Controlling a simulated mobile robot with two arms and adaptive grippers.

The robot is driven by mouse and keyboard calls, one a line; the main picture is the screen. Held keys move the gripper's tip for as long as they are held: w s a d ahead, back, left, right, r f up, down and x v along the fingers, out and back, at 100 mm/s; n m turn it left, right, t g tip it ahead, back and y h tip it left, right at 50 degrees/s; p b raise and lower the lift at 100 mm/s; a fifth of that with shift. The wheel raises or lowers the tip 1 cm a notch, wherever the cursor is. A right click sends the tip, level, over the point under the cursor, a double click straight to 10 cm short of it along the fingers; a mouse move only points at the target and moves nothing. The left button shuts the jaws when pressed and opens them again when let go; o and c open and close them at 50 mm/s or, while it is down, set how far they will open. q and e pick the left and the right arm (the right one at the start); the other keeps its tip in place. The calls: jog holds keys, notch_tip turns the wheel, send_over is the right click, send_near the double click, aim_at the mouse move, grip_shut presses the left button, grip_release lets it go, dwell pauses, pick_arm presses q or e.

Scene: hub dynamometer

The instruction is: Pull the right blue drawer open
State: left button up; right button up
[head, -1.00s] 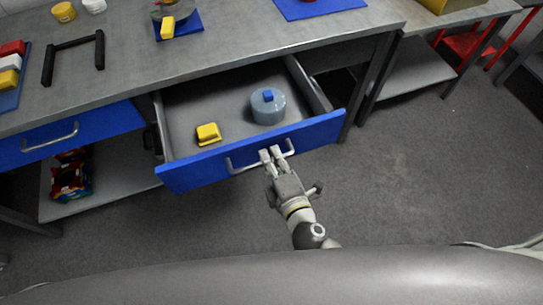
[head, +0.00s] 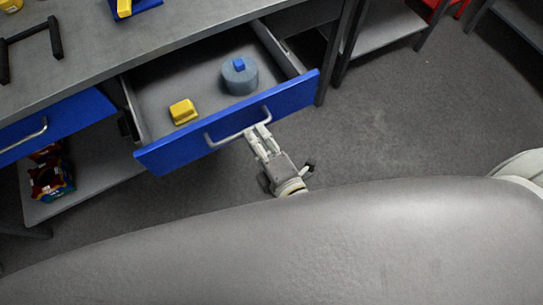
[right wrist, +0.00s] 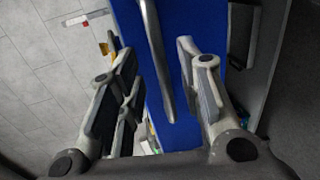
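The right blue drawer (head: 185,150) stands well open under the workbench in the head view. Its silver bar handle (head: 225,138) is on the blue front; it also shows in the right wrist view (right wrist: 153,40). Inside lie a yellow block (head: 183,111) and a grey-blue round container with a blue knob (head: 240,78). My right gripper (head: 257,131) is at the handle, its fingertips close to the bar. In the right wrist view its fingers (right wrist: 156,62) are spread apart, with the handle showing between them, not clamped. My left gripper is out of view.
The left blue drawer (head: 55,124) looks shut. A black bracket-shaped frame (head: 55,38) lies on the workbench top (head: 105,60). Grey floor (head: 385,125) is clear to the right.

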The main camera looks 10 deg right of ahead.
jog(key=v, duration=0.7)
jog(key=shift+s, duration=0.15)
dwell(0.4)
jog(key=s+d+f+m+g+h+p, duration=0.1)
jog(key=s+d+f+m+g, duration=0.15)
jog(key=f, duration=0.65)
jog(key=s+d+f+m+g+h, duration=0.1)
jog(key=d+f+m+g, duration=0.15)
jog(key=f, duration=0.65)
jog(key=s+d+f+m+g+h+p, duration=0.1)
jog(key=d+f+m+g, duration=0.15)
jog(key=f, duration=0.75)
jog(key=s+d+f+m+g+p, duration=0.1)
jog(key=s+d+f+m+g, duration=0.2)
jog(key=s+f, duration=0.5)
jog(key=s+d+f+m+g+h+p, duration=0.1)
jog(key=s+d+f+m+g, duration=0.2)
jog(key=s+d+f+m, duration=0.3)
jog(key=s+f+m, duration=0.1)
jog(key=s+m, duration=0.1)
jog(key=s, duration=0.2)
jog(key=shift+d+f, duration=0.15)
jog(key=shift+f, duration=0.25)
